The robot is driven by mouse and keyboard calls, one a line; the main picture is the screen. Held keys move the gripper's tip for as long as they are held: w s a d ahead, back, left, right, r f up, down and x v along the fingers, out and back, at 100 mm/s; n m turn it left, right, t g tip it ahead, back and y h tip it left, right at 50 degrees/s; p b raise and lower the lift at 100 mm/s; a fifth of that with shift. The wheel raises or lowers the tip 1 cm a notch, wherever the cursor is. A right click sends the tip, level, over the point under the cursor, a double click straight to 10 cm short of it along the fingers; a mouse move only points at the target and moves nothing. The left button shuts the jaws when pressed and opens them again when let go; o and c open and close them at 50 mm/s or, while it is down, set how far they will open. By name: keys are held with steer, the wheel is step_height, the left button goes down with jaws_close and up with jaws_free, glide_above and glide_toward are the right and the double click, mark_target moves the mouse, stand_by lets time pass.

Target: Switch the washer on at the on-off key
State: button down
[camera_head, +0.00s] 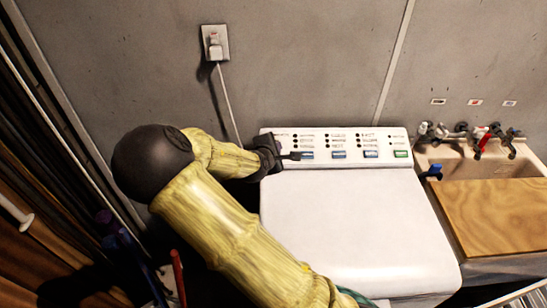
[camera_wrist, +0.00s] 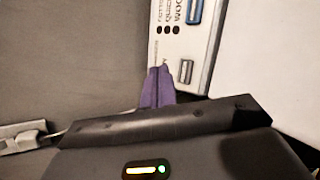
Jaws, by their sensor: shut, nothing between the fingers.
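The white washer (camera_head: 350,225) stands in the middle of the head view, with its control panel (camera_head: 285,134) along the back. The panel has several blue keys (camera_head: 371,154) and a green key (camera_head: 401,154) at the right. My gripper (camera_head: 295,156) is at the panel's left end, fingers shut and empty. In the wrist view the purple fingertips (camera_wrist: 160,70) are beside a grey key (camera_wrist: 185,71), with a blue key (camera_wrist: 194,11) further along. I cannot tell whether the fingertips touch the panel. Labels are too blurred to tell which is the on-off key.
A sink with taps (camera_head: 480,140) and a wooden board (camera_head: 495,215) is right of the washer. A plugged outlet (camera_head: 215,43) is on the grey wall, its cord running down behind my arm. Dark clutter (camera_head: 130,250) stands at the lower left.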

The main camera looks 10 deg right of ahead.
steer(key=shift+w+a+r+n+t, duration=0.5)
steer(key=shift+w+r+n+t, duration=0.1)
steer(key=shift+w+r+n, duration=0.15)
steer(key=f+b, duration=0.2)
steer(key=w+f+b, duration=0.1)
steer(key=f+b, duration=0.1)
steer(key=w+f+b, duration=0.1)
steer(key=f+b, duration=0.1)
steer(key=shift+d, duration=0.2)
steer(key=shift+w+d+f+b, duration=0.1)
steer(key=shift+w+f+b, duration=0.25)
steer(key=shift+f, duration=0.2)
steer(key=shift+w+f+b, duration=0.25)
steer(key=shift+f+b, duration=0.05)
steer(key=shift+f, duration=0.25)
steer(key=shift+f, duration=0.1)
stand_by(0.8)
steer(key=shift+w+f, duration=0.15)
steer(key=shift+f, duration=0.15)
steer(key=shift+w+f, duration=0.1)
steer(key=shift+f, duration=0.5)
stand_by(1.5)
